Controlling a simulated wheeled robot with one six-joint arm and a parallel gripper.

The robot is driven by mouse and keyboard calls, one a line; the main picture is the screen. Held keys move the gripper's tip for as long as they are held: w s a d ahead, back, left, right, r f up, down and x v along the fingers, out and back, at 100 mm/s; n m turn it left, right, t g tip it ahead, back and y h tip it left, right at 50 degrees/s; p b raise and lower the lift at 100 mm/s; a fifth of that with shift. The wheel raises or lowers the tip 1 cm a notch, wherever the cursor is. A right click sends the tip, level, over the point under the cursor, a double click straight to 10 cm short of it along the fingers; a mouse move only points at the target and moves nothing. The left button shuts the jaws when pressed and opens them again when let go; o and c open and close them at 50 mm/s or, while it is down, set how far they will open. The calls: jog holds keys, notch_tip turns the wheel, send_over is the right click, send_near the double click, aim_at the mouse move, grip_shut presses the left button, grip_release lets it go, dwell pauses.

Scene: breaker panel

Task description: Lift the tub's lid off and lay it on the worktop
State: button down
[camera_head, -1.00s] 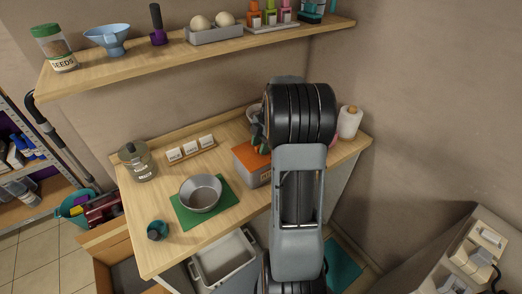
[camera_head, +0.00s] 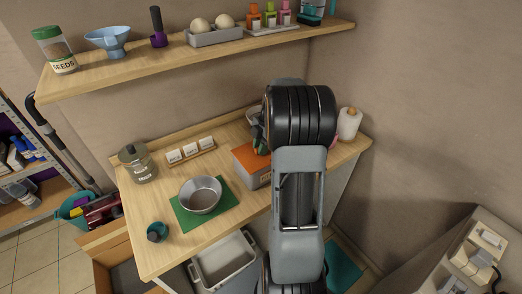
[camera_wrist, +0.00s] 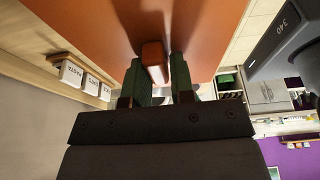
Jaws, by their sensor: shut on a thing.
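The tub (camera_head: 257,179) is a grey box near the right part of the worktop (camera_head: 165,250), with an orange lid (camera_head: 246,158) on top. In the head view the lid looks seated on the tub, but my arm hides its right side. My gripper (camera_head: 260,138) is at the lid, mostly hidden behind my arm. In the wrist view, my gripper (camera_wrist: 157,66) has its green fingers shut on both sides of the orange lid handle (camera_wrist: 153,50). The lid's orange surface (camera_wrist: 205,30) fills the upper middle of that view.
A metal bowl (camera_head: 201,196) stands on a green mat (camera_head: 184,216). A glass jar (camera_head: 137,164), a card holder (camera_head: 191,152) and a small teal-topped item (camera_head: 157,232) are also on the worktop. A paper roll (camera_head: 349,123) stands right. A shelf (camera_head: 150,64) overhangs the back.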

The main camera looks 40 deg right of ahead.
aim_at(257, 148)
jog(key=shift+f, duration=0.3)
jog(key=shift+w+r+p, duration=0.1)
jog(key=shift+r+p, duration=0.25)
jog(key=shift+r+p, duration=1.05)
jog(key=shift+r, duration=0.95)
